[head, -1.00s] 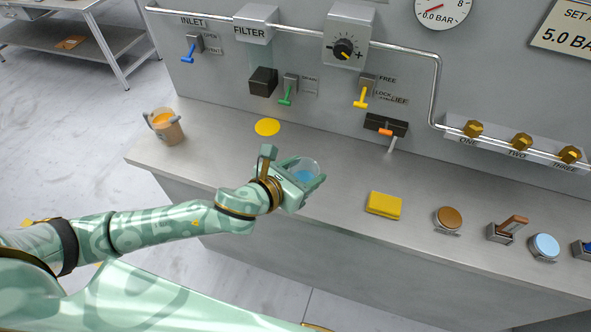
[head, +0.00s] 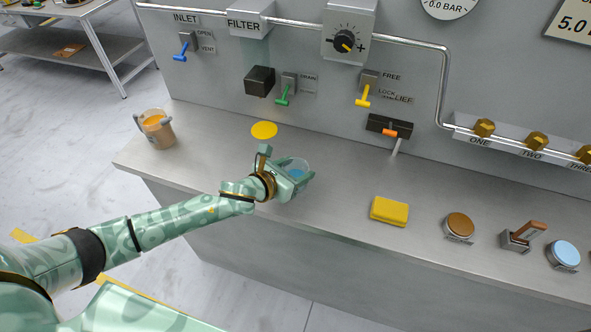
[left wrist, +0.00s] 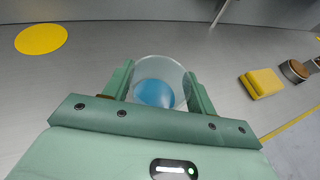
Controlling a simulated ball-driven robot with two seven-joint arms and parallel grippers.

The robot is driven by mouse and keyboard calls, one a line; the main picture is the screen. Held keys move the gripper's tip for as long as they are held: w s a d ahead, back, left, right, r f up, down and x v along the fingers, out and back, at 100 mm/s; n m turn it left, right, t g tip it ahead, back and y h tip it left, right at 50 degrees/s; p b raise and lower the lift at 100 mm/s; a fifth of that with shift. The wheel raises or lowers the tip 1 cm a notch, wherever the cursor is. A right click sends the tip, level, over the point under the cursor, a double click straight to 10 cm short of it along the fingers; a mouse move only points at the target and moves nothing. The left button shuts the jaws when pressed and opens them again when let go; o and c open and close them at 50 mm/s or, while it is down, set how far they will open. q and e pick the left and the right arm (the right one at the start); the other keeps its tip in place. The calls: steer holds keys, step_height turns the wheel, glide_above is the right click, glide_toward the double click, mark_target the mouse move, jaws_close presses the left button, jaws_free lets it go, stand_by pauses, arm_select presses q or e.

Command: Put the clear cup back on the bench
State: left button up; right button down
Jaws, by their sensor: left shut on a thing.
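The clear cup (head: 297,166) with blue liquid in it is between the fingers of my left gripper (head: 294,180), which is shut on it. In the left wrist view the clear cup (left wrist: 158,72) sits between both fingers of my left gripper (left wrist: 160,92), its rim and blue contents showing. The cup is over the front part of the grey bench (head: 335,205); I cannot tell whether its base touches the surface. My right gripper does not show.
A yellow disc (head: 264,130) lies on the bench behind the gripper. A tan jug (head: 158,130) with orange contents stands at the left end. A yellow sponge (head: 389,210) and several buttons are to the right. Bench around the cup is clear.

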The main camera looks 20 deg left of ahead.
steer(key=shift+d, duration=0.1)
arm_select(q)
steer(key=shift+f, duration=0.1)
steer(key=o, duration=1.1)
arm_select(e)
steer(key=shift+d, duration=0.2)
arm_select(q)
steer(key=shift+r, duration=0.25)
steer(key=p+v, duration=0.2)
steer(key=v, duration=1)
steer(key=shift+f, duration=0.1)
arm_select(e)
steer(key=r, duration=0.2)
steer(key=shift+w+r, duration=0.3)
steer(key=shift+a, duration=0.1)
